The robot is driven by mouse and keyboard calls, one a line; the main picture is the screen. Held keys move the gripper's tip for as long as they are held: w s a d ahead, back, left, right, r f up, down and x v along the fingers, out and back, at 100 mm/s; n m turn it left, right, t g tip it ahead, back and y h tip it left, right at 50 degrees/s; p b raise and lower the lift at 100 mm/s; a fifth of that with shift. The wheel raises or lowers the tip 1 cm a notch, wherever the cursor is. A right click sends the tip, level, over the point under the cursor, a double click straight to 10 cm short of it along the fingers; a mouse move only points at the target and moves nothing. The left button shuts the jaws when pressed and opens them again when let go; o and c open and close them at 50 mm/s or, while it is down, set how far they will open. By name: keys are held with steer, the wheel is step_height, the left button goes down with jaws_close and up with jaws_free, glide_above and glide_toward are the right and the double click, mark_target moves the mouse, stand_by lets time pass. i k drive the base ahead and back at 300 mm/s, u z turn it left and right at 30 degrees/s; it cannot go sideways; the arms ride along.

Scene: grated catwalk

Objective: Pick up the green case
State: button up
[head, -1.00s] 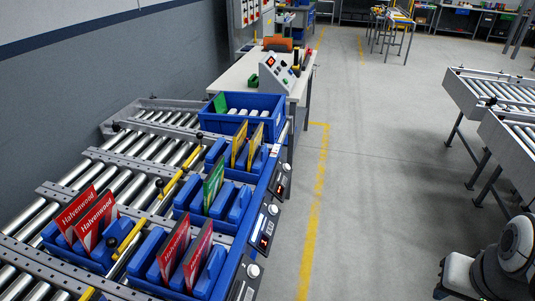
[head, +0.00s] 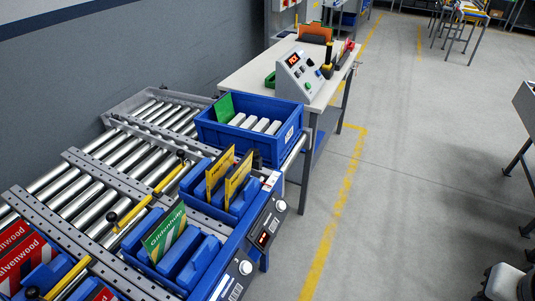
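A thin green case (head: 165,237) with white lettering stands tilted in a slot of a blue holder (head: 205,253) on the roller conveyor, at the lower left of the head view. Its lower edge is hidden in the slot. A second flat green piece (head: 224,107) leans at the left end inside a blue bin (head: 246,141) farther along; I cannot tell whether it is the same kind of case. My gripper is not in view; only a white and dark part, probably of my arm, shows at the bottom right corner.
Two yellow cases (head: 237,180) stand in a blue holder between the green case and the bin. Red cases (head: 22,262) stand at the lower left. A workbench (head: 237,77) carries a control box (head: 300,78).

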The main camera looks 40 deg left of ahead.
mark_target(162, 236)
steer(key=z, duration=0.1)
steer(key=i, duration=1.6)
steer(key=u, duration=4.1)
steer(key=i, duration=1)
steer(key=u, duration=0.05)
